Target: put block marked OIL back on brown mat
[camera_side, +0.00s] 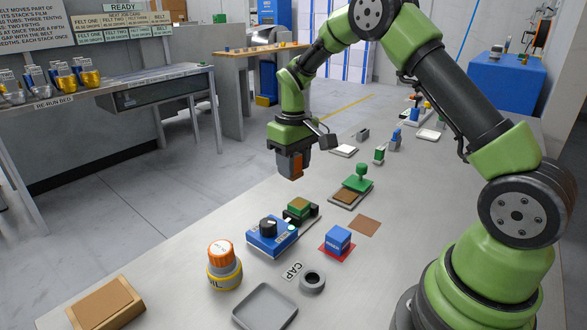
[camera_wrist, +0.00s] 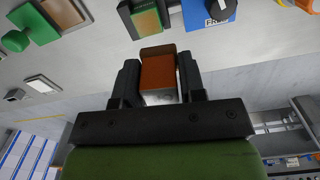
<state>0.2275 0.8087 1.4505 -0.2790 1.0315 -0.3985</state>
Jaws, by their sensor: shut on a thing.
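My gripper (camera_side: 291,163) is shut on an orange-brown block (camera_wrist: 158,70), held above the table toward its far-left edge in the side view. No OIL mark can be read on the faces of the block that show. The brown mat (camera_side: 364,225) lies bare on the table, right of and nearer than the gripper. A blue block (camera_side: 338,240) with a pale label too small to read sits on a red mat (camera_side: 324,249) beside the brown mat. The brown mat does not show in the wrist view.
A green-handled stamp (camera_side: 361,174), an orange-capped container (camera_side: 222,262), a grey ring (camera_side: 313,281) and a grey tray (camera_side: 265,306) stand around.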

